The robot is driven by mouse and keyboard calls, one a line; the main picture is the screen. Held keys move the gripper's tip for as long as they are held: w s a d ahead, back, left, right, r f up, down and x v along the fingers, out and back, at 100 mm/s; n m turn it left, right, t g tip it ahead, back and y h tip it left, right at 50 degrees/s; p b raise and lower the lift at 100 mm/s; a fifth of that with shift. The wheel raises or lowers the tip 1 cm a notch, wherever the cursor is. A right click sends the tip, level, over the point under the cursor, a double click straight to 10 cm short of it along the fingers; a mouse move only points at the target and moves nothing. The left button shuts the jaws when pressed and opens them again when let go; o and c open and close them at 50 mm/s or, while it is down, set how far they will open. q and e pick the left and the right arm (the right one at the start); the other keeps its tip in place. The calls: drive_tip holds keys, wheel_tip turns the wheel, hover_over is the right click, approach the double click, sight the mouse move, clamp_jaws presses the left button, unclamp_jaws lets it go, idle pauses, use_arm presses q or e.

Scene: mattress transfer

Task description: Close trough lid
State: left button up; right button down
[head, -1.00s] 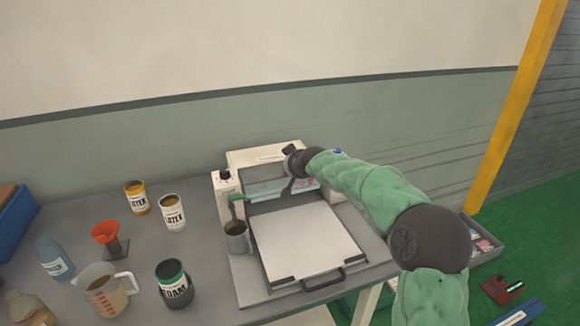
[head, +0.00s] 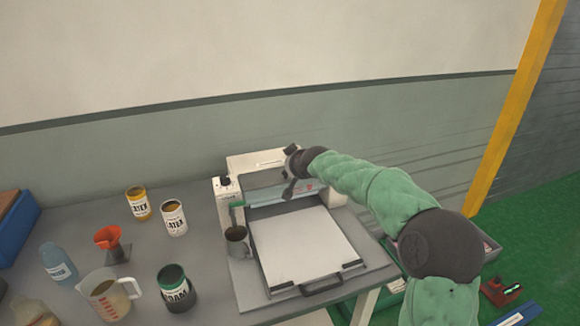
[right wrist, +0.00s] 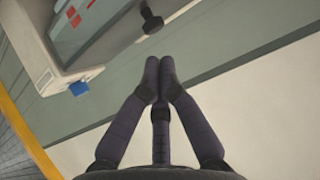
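The white trough machine (head: 235,163) stands at the back of the table against the wall. Its pale blue lid panel (head: 262,180) with red marks shows across the trough, partly hidden by my right gripper (head: 289,187). I cannot tell the lid's exact angle. In the right wrist view, the lid corner with red marks (right wrist: 80,17) and a black knob (right wrist: 152,20) are at the top. My right gripper's fingertips (right wrist: 159,70) are together and hold nothing visible, apart from the knob in the picture. My left gripper is not in view.
A white plate (head: 300,245) with a black handle lies before the trough. Latex cans (head: 173,218), a foam can (head: 175,288), a measuring jug (head: 105,297) and a red funnel (head: 108,238) occupy the left of the table.

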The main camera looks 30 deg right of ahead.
drive_tip(key=s+a+f, duration=0.2)
drive_tip(key=s+f, duration=0.1)
drive_tip(key=s, duration=0.4)
drive_tip(key=shift+s+b, duration=0.2)
drive_tip(key=shift+b, duration=0.2)
